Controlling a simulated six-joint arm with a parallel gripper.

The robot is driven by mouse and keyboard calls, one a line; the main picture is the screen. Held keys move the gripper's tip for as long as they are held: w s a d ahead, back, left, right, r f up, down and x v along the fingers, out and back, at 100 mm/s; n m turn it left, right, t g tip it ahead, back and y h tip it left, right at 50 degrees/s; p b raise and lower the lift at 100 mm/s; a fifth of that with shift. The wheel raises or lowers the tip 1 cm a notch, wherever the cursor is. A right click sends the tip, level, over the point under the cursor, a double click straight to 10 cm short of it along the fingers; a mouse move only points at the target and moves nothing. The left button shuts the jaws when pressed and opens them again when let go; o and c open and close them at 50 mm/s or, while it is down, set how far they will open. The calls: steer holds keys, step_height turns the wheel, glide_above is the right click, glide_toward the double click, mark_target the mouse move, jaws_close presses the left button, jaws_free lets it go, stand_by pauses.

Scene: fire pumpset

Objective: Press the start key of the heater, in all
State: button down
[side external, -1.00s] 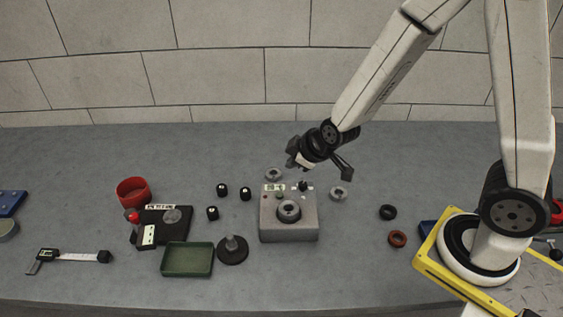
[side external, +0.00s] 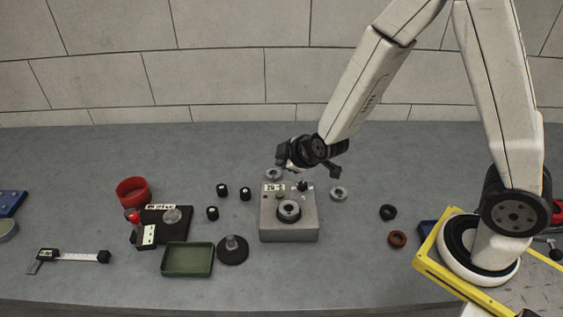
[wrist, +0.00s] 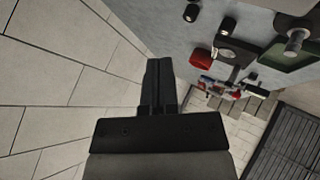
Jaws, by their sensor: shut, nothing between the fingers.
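The heater appears to be the grey box (side external: 289,227) with a dark ring on top, standing on the bench in the side external view. Its top carries a small lit display (side external: 273,188), a small greenish button (side external: 280,196) and a black knob (side external: 303,187). I cannot read which control is the start key. My gripper (side external: 281,160) is above and behind the box, apart from it, pointing roughly left. In the wrist view the dark fingers (wrist: 159,65) are together and empty. The heater is not visible in the wrist view.
Black caps (side external: 222,190), a red bowl (side external: 133,190), a black scale (side external: 170,229), a green tray (side external: 187,260) and a round stand (side external: 232,251) lie left. Grey rings (side external: 338,194) lie close by the heater. A tiled wall (side external: 220,80) rises behind.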

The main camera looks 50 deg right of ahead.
mark_target(282, 196)
steer(key=shift+f, duration=4.25)
steer(key=shift+f, duration=0.9)
steer(key=shift+r, duration=0.9)
steer(key=shift+r, duration=0.1)
steer(key=shift+r, duration=2.45)
